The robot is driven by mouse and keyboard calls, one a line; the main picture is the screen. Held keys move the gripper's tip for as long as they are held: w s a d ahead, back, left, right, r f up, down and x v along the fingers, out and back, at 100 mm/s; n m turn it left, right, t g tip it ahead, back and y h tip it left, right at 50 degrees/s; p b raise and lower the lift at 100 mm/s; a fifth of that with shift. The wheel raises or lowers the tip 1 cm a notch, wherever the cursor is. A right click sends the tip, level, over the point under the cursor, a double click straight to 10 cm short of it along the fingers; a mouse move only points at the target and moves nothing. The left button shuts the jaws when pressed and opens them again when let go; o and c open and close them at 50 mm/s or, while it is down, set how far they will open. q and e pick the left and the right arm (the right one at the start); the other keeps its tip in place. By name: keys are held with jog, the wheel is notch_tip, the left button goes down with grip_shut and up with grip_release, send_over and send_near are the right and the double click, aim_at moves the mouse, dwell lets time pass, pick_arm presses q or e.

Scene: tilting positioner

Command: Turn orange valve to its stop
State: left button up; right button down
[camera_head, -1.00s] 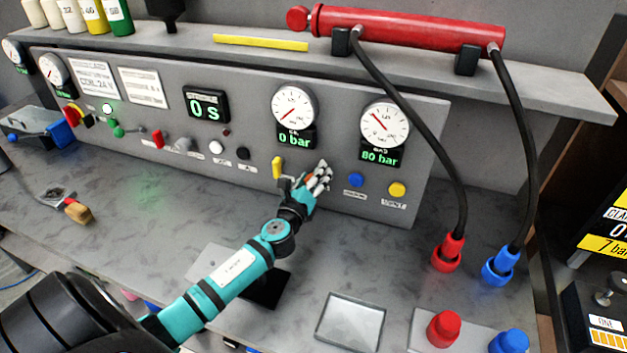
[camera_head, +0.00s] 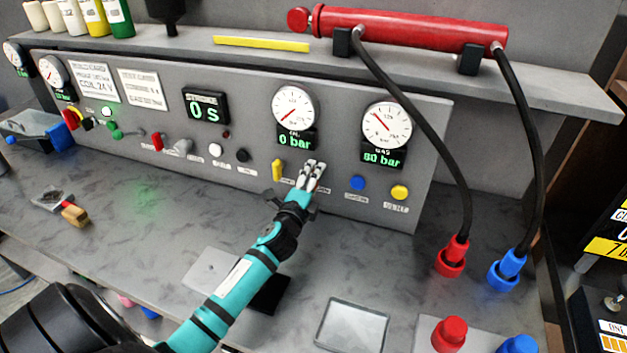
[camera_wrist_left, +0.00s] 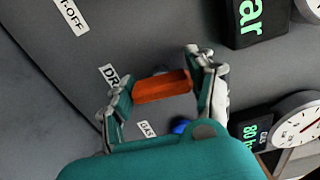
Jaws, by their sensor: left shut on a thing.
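The orange valve handle (camera_wrist_left: 162,87) shows in the left wrist view as a short bar between the two fingers of my left gripper (camera_wrist_left: 160,92). The fingers touch or nearly touch its two ends, and the gripper is shut on it. In the head view my left gripper (camera_head: 311,176) is at the grey panel, below the 0 bar gauge and right of a yellow lever (camera_head: 278,170). There the fingers hide the orange handle. My right gripper is not in view.
A blue button (camera_head: 357,183) and a yellow button (camera_head: 399,192) sit right of my gripper on the panel. Black hoses (camera_head: 431,133) hang from a red cylinder (camera_head: 405,29) to the bench.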

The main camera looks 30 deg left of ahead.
pick_arm(q)
jog(key=shift+n, duration=0.6)
jog(key=o, duration=1.2)
jog(key=shift+s, duration=0.15)
jog(key=v, duration=1.1)
jog(key=shift+s+d, duration=0.15)
jog(key=shift+s, duration=0.25)
